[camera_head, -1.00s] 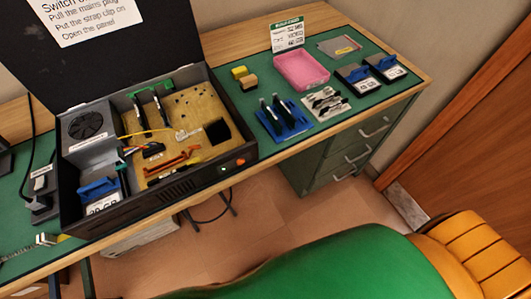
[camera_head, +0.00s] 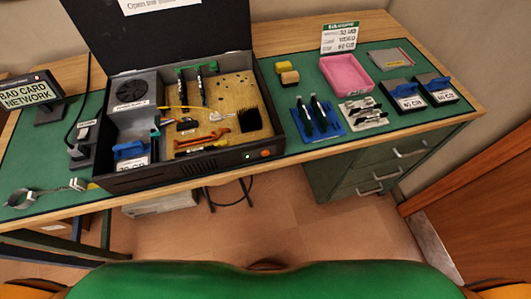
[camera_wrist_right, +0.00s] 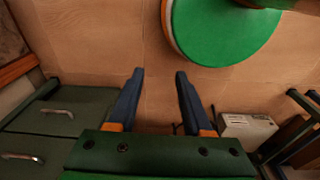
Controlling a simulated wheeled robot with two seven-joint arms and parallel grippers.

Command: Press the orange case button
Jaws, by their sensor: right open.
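The open black case (camera_head: 200,165) stands on the workbench, left of centre in the head view, with its lid raised. The small round orange button (camera_head: 265,153) is at the right end of its front face, beside a small white one. No gripper is near the button. My right gripper (camera_wrist_right: 159,73) shows only in the right wrist view, with its two dark fingers apart and nothing between them, above the floor. My left gripper is in neither view.
The workbench (camera_head: 385,137) has a wooden front edge and a drawer unit (camera_head: 365,170) below. Right of the case lie a pink tray (camera_head: 347,75), a blue card rack (camera_head: 320,118) and blue-handled units (camera_head: 406,95). A sign (camera_head: 27,93) reads "BAD CARD NETWORK".

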